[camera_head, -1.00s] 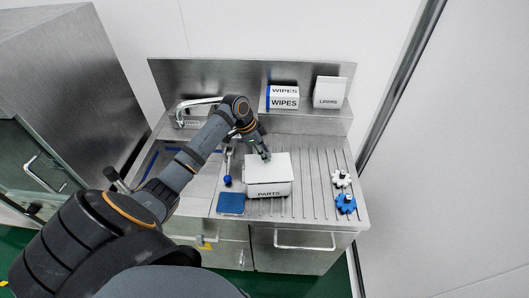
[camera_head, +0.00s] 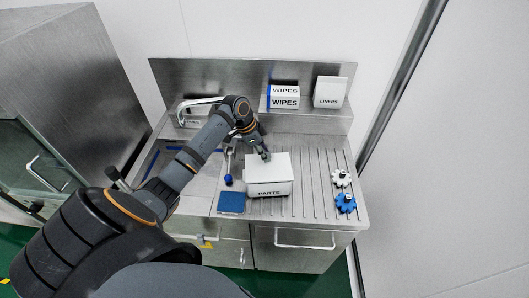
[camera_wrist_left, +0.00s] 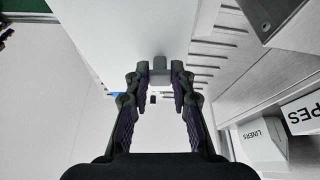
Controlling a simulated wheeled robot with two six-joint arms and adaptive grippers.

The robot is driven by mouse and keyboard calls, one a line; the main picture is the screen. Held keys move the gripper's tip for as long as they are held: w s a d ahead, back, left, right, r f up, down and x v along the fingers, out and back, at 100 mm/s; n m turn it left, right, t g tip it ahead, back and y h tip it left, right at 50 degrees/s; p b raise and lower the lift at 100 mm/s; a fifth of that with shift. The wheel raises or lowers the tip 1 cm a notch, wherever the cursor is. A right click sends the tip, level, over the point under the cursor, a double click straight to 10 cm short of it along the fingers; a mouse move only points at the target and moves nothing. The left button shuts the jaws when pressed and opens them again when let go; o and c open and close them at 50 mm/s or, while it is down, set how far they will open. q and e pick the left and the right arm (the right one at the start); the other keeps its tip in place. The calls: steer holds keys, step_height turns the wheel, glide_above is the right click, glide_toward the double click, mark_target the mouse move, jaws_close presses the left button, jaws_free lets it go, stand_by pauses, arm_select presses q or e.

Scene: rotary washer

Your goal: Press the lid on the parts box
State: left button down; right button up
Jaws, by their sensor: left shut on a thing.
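The white parts box (camera_head: 269,193), with PARTS on its front, stands on the grooved drainboard. Its white lid (camera_head: 272,170) lies on top and looks nearly level; whether it is fully seated all round I cannot tell. My left gripper (camera_head: 265,155) is at the lid's back left part, pointing down. In the left wrist view my left gripper (camera_wrist_left: 160,78) has its fingers on either side of a small grey tab at the lid's (camera_wrist_left: 130,35) edge, and is shut on the lid there. The fingers hide part of the contact. My right gripper is not in view.

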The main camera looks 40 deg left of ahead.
arm_select(q)
steer(key=shift+f, duration=0.35)
stand_by(0.7)
steer(key=c, duration=1.1)
jaws_free()
steer(key=shift+r, duration=0.15)
steer(key=v, duration=1.1)
steer(key=shift+s+a+r, duration=0.15)
steer(key=shift+r, duration=0.15)
